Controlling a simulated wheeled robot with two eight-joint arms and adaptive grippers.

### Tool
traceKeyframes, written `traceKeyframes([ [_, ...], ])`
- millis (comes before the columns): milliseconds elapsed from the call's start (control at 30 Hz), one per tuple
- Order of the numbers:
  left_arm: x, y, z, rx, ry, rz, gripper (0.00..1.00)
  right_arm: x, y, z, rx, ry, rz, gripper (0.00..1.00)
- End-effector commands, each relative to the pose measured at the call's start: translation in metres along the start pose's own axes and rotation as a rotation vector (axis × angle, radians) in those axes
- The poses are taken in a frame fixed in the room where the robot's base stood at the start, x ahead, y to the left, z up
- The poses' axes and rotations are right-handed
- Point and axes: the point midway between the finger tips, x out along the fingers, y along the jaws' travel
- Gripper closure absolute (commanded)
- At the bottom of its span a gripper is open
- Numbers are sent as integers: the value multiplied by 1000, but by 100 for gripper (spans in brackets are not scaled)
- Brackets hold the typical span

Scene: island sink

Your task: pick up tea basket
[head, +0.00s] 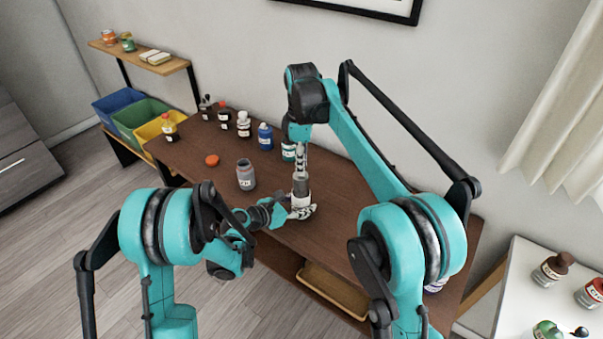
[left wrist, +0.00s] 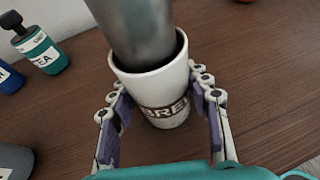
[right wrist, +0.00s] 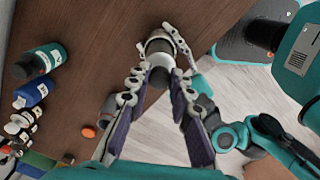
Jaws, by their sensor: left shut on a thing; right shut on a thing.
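The tea basket, a grey metal cylinder (head: 301,185), stands upright with its lower end inside the mouth of a white cup marked "BRE…" (left wrist: 160,115). In the left wrist view the basket (left wrist: 142,30) rises out of the cup; how deep it sits is hidden. My left gripper (head: 295,212) is shut on the cup, its fingers on either side of it in the left wrist view (left wrist: 160,92). My right gripper (head: 301,168) comes down from above and is shut on the basket's upper part, which shows between its fingers in the right wrist view (right wrist: 160,75).
A grey jar (head: 246,176) and an orange lid (head: 212,160) stand left of the cup. A teal bottle labelled TEA (left wrist: 40,50), a blue bottle (head: 265,137) and several others line the table's back. The brown tabletop (head: 337,235) is bare right of the cup.

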Motion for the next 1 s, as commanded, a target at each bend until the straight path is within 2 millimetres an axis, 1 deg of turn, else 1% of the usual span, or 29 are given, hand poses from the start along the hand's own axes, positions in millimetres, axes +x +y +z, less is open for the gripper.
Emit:
traceKeyframes([
  [33,0,0,0,0,0,0,84,-8,0,0,0,0,0,100],
  [200,0,0,0,0,0,0,84,-32,0,0,0,0,0,100],
  [500,0,0,0,0,0,0,84,-68,0,0,0,0,0,100],
  [700,0,0,0,0,0,0,84,-84,1,0,0,0,0,100],
  [1000,0,0,0,0,0,0,84,-97,0,0,0,0,0,100],
])
